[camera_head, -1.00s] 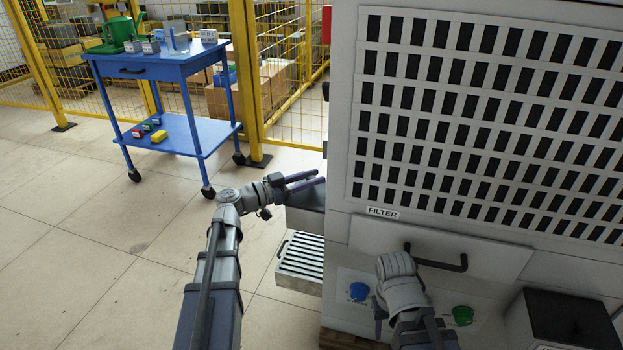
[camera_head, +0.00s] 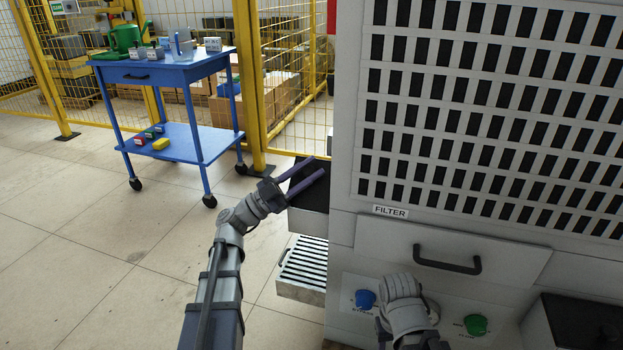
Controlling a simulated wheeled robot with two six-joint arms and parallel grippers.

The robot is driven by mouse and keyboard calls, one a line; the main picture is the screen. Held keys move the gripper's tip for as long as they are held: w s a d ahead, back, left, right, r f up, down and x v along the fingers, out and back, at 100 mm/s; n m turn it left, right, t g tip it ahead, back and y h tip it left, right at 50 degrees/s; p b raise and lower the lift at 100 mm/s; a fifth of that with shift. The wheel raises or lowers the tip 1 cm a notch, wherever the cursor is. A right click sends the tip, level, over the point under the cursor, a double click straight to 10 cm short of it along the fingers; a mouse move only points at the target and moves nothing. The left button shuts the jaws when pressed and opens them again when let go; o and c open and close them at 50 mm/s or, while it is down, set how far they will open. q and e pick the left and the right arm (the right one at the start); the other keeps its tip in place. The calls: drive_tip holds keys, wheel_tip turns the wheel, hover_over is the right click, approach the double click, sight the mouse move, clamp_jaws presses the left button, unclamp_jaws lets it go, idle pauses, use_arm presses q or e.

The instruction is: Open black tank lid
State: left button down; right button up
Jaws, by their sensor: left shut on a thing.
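The grey tank (camera_head: 307,223) with a black lid (camera_head: 316,196) juts from the left side of the large white machine.
The white machine has a filter grille, a drawer with a black handle (camera_head: 447,265), a blue knob (camera_head: 365,298) and a green knob (camera_head: 476,324). A slatted tray (camera_head: 303,268) sits below the tank. A black-topped box (camera_head: 585,322) is at lower right. A blue cart (camera_head: 170,72) stands by the yellow fence.

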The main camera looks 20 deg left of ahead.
sight(300, 181)
use_arm(q)
drive_tip(key=s+m+g+h, duration=0.1)
drive_tip(key=m, duration=0.1)
drive_tip(key=s+m+g+h+b, duration=0.1)
drive_tip(key=m+g+h, duration=0.1)
drive_tip(key=m, duration=0.1)
drive_tip(key=s+m+g+h+b, duration=0.1)
drive_tip(key=m+g, duration=0.1)
drive_tip(key=m, duration=0.1)
drive_tip(key=shift+s+a+r+h, duration=0.1)
drive_tip(key=shift+s+r+h, duration=0.2)
drive_tip(key=shift+h, duration=0.1)
drive_tip(key=shift+s+f+m+g+h+b, duration=0.1)
drive_tip(key=shift+s+m+g+h+b, duration=0.4)
drive_tip(key=shift+m+g, duration=1.2)
drive_tip(key=shift+s+f+m+g+h+b, duration=0.15)
drive_tip(key=shift+s+m+g, duration=0.6)
drive_tip(key=shift+m+g, duration=1)
drive_tip(key=shift+s+m+g+h+b, duration=0.2)
drive_tip(key=shift+s+m+g+h, duration=0.3)
drive_tip(key=shift+m+g, duration=1.2)
drive_tip(key=shift+s+m, duration=0.2)
drive_tip(key=shift+m, duration=0.15)
drive_tip(key=c, duration=0.6)
unclamp_jaws()
